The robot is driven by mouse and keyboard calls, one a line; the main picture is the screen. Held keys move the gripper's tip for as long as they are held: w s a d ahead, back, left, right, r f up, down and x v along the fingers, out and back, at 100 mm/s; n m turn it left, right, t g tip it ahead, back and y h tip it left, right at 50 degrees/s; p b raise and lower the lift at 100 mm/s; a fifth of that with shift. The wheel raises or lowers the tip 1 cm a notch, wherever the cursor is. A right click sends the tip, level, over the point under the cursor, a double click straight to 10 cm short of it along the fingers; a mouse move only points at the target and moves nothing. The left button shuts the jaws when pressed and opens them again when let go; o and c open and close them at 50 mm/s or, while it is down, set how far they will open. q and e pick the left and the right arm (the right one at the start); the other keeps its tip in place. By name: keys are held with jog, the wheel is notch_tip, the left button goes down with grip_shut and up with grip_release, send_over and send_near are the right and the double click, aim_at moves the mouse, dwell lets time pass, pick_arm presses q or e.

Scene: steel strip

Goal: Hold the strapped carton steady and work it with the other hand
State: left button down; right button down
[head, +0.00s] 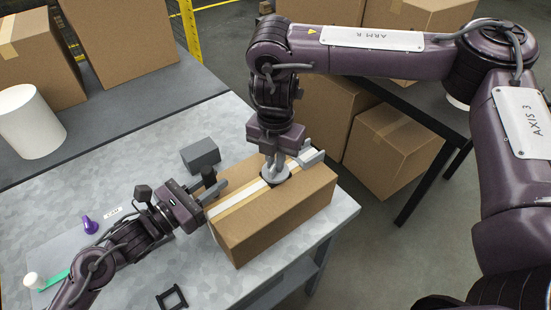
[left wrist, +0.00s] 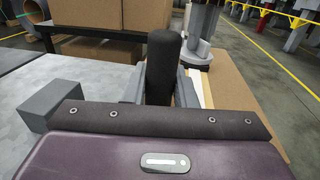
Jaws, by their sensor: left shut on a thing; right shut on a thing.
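The carton (head: 280,225) is a brown box with a pale strap (head: 238,199) along its top, standing on the steel-topped table. My left gripper (head: 207,190) is at its left end, shut on a dark, upright, rounded post (left wrist: 163,60); whether the post is fixed to the carton I cannot tell. My right gripper (head: 273,168) points down over the carton top and is shut on a grey piece with a dark round base (head: 276,178), which appears to rest on the strap. That grey piece also shows in the left wrist view (left wrist: 199,52). Its gripped part is mostly hidden.
A grey block (head: 200,155) lies behind my left gripper. A purple object (head: 90,224), a white-capped item (head: 32,280), a green strip (head: 57,278) and a black frame (head: 172,298) lie on the table. A white cylinder (head: 30,122) and cartons (head: 120,40) stand on the dark bench behind.

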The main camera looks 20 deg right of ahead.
pick_arm(q)
jog(key=shift+f, duration=0.2)
pick_arm(e)
jog(key=shift+w+d+m, duration=0.1)
jog(key=shift+d+m, duration=0.05)
jog(key=shift+m, duration=0.65)
jog(key=c, duration=1.5)
grip_release()
pick_arm(q)
jog(key=shift+s, duration=0.1)
pick_arm(e)
notch_tip(320, 180, up, 12)
jog(key=shift+r, duration=0.1)
pick_arm(q)
jog(key=c, duration=1.5)
grip_release()
jog(key=o, duration=0.4)
jog(key=shift+r, duration=0.1)
